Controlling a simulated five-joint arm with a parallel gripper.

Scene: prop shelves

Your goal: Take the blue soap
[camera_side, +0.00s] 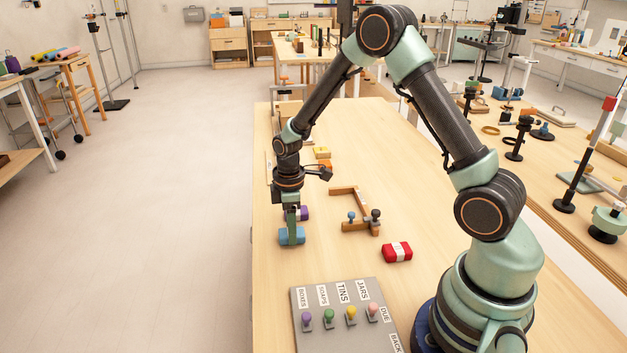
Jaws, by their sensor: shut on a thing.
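The blue soap (291,237) is a small blue block near the left edge of the wooden table. My gripper (291,222) points down at it and is shut on it, with the fingers over its upper middle. I cannot tell whether the soap still touches the table. A purple item (303,213) shows just behind the gripper, partly hidden.
A red and white packet (397,252) lies to the right. A wooden bracket with dark knobs (361,222) stands between. A grey labelled board with coloured pegs (342,315) is in front. Yellow and orange blocks (322,155) lie behind the gripper.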

